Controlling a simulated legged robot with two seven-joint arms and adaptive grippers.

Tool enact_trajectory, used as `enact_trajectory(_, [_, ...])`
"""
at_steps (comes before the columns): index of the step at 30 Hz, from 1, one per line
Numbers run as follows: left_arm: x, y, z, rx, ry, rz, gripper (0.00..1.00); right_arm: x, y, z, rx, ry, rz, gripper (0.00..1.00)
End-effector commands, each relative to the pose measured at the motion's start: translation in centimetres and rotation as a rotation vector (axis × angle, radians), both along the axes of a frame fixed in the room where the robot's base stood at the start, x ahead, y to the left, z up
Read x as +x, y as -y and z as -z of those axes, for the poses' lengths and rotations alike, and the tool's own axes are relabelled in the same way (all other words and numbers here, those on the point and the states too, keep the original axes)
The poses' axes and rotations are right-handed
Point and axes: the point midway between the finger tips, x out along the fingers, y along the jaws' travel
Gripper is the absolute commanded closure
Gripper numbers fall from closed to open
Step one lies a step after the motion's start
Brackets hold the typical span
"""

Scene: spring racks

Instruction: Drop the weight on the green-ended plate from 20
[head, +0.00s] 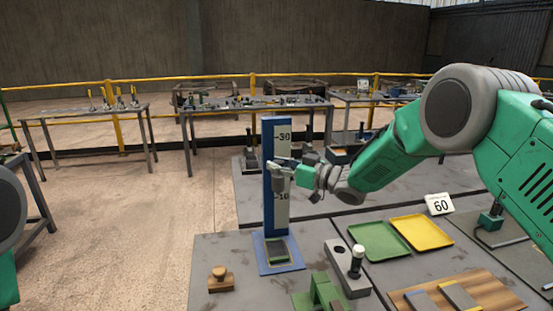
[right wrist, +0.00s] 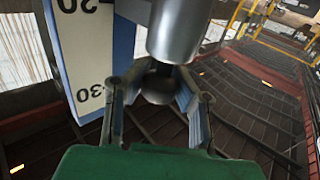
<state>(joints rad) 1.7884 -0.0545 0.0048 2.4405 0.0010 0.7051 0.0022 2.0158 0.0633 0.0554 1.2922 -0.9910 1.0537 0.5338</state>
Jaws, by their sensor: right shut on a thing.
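My right gripper (head: 285,169) is shut on the weight (head: 281,184), a grey metal cylinder, and holds it in front of the upright scale (head: 281,145). In the right wrist view the fingers (right wrist: 158,100) close around the weight's dark round knob, and its cylinder (right wrist: 177,30) shows beyond. The blue-edged scale shows 30 above and 10 below the gripper; the 20 mark is hidden in the head view. The green-ended plate (head: 278,251) lies on the blue base (head: 264,263) at the scale's foot, below the weight. My left gripper is out of view.
A wooden knob block (head: 220,280) stands left of the base, and a grey block with a post (head: 347,272) right of it. Green (head: 379,241) and yellow (head: 422,232) trays, a "60" card (head: 439,204) and a wooden board (head: 487,290) with other plates lie right.

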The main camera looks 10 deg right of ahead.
Motion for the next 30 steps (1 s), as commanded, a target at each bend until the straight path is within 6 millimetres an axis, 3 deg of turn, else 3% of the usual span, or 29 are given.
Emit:
enact_trajectory(7, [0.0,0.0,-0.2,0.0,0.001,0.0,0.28,0.1,0.3,-0.4,0.001,0.004,0.006,1.0])
enact_trajectory(8, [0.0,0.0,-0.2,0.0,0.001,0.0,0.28,0.1,0.3,-0.4,0.001,0.004,0.005,0.73])
enact_trajectory(9, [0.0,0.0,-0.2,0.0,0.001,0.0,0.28,0.1,0.3,-0.4,0.001,0.004,0.005,0.59])
enact_trajectory(10, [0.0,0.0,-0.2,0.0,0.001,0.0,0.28,0.1,0.3,-0.3,0.001,0.004,0.005,0.53])
enact_trajectory(22, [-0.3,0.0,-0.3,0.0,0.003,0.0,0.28,-0.3,0.6,-0.2,-0.001,0.001,0.004,0.53])
enact_trajectory(30, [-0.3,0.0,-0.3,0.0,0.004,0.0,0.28,-3.8,4.3,-0.2,0.003,0.0,0.006,0.53])
